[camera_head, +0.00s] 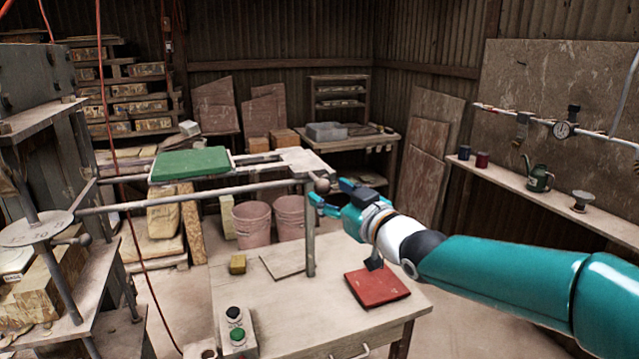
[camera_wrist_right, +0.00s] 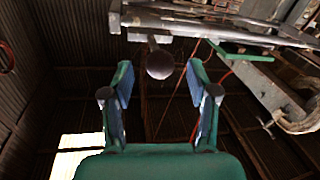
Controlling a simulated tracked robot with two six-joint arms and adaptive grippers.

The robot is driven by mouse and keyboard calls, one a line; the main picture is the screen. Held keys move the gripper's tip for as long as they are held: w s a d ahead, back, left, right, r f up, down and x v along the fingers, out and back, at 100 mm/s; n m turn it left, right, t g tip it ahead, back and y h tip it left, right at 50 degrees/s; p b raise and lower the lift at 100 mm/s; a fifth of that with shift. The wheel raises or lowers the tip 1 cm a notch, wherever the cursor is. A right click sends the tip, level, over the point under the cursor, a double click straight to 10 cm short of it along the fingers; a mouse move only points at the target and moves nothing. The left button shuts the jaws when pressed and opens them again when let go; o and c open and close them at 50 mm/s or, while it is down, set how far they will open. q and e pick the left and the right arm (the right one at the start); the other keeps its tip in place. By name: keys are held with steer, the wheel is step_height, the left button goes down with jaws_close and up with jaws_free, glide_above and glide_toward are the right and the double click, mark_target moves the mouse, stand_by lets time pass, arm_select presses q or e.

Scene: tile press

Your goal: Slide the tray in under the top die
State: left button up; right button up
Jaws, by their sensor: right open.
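My right gripper (camera_head: 334,198) is open beside the knob. In the right wrist view the knob (camera_wrist_right: 159,64) appears between the spread fingertips (camera_wrist_right: 160,78), with a gap on both sides; I cannot tell its depth. The press (camera_head: 35,80) stands at the far left; the top die is not clearly distinguishable. My left gripper is not in view.
A rail post (camera_head: 309,235) stands near my right gripper. A shelf (camera_head: 545,195) with cans runs along the right wall.

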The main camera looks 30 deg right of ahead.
steer(key=shift+w+p, duration=0.45)
steer(key=shift+w, duration=1.4)
jaws_close()
